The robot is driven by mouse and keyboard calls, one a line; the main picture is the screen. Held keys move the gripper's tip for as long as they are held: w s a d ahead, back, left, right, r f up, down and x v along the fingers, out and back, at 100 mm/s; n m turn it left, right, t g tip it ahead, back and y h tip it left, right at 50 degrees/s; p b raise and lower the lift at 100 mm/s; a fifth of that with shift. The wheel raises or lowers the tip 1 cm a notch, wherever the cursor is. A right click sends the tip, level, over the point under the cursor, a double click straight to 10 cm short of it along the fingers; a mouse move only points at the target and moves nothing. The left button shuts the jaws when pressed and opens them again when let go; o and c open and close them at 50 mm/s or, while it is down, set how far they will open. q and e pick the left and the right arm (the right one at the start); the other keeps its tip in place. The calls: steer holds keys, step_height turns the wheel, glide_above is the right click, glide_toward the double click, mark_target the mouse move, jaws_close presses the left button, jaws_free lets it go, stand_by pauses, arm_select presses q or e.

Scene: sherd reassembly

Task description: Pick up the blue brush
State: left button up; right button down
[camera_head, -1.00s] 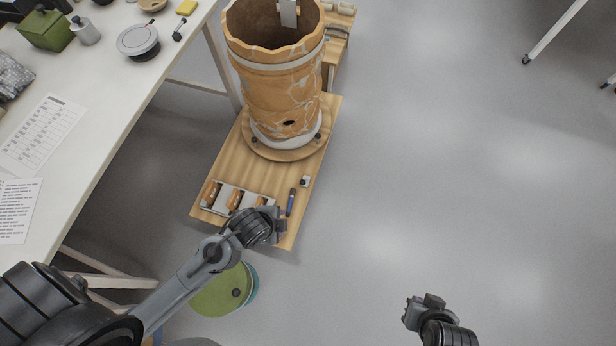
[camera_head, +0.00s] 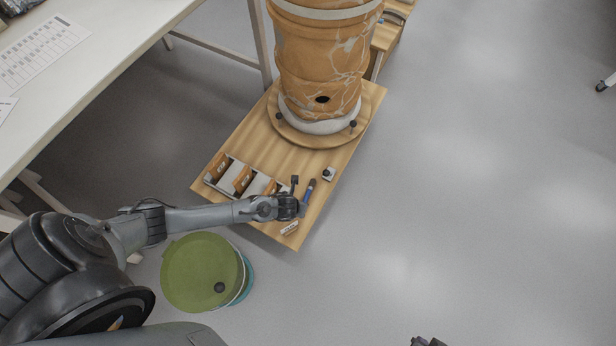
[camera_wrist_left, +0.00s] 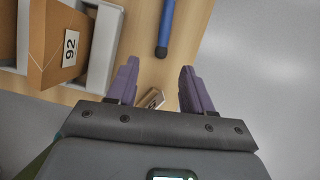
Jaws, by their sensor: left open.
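The blue brush (camera_head: 308,191) lies on the wooden board, to the right of the sherd tray. Its blue shaft with a dark end also shows in the left wrist view (camera_wrist_left: 166,25), ahead of and between my fingers. My left gripper (camera_head: 300,202) is right beside the brush in the head view. In the left wrist view its two purple fingers (camera_wrist_left: 158,90) are apart with nothing held between them. My right gripper (camera_head: 428,342) shows only as a dark tip at the bottom edge.
A tray (camera_head: 228,187) with several orange sherds lies left of the brush. A small block (camera_head: 290,229) and a small white-and-black item (camera_head: 328,174) lie nearby. The large patched vessel (camera_head: 320,70) stands behind on the wooden board (camera_head: 225,150). A green-lidded bucket (camera_head: 200,272) stands in front.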

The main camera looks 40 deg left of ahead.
mark_target(308, 195)
arm_select(q)
steer(key=b+x, duration=0.2)
steer(key=x, duration=0.2)
steer(key=shift+w+f+b, duration=0.15)
steer(key=shift+f+b, duration=0.15)
steer(key=b+x, duration=0.3)
steer(key=b, duration=0.1)
steer(key=shift+w+f, duration=0.25)
steer(key=shift+f, duration=0.05)
steer(key=shift+w+f+b, duration=0.35)
steer(key=shift+f+b, duration=0.2)
steer(key=shift+f, duration=0.1)
jaws_close()
